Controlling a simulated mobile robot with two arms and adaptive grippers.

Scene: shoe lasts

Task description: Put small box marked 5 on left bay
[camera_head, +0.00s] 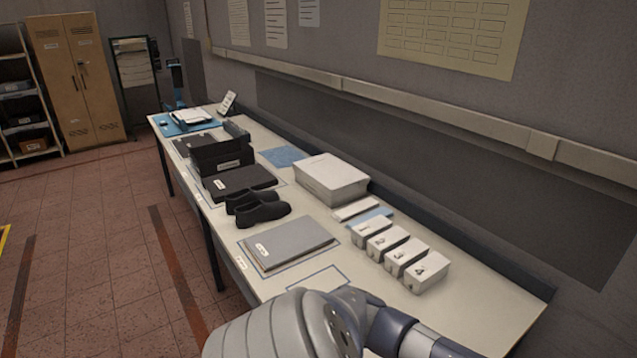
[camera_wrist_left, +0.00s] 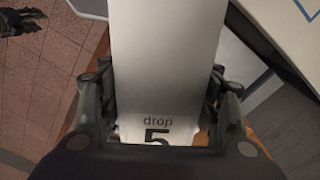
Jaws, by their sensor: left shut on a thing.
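The small box marked 5 (camera_wrist_left: 165,70) is a long white box in the left wrist view, with "drop" and a large 5 on its near end. My left gripper (camera_wrist_left: 160,122) is shut on it, one finger on each side. In the head view an arm of mine crosses the bottom edge, and neither the gripper nor this box shows. A blue-outlined empty rectangle (camera_head: 312,289) lies on the near part of the table; I cannot read which bay it is. A black gripper, seemingly my right one (camera_wrist_left: 20,22), shows at the top left of the wrist view, its jaw state unclear.
Several white numbered boxes (camera_head: 407,256) stand in a row on the table (camera_head: 487,310). The table's near right end is clear.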

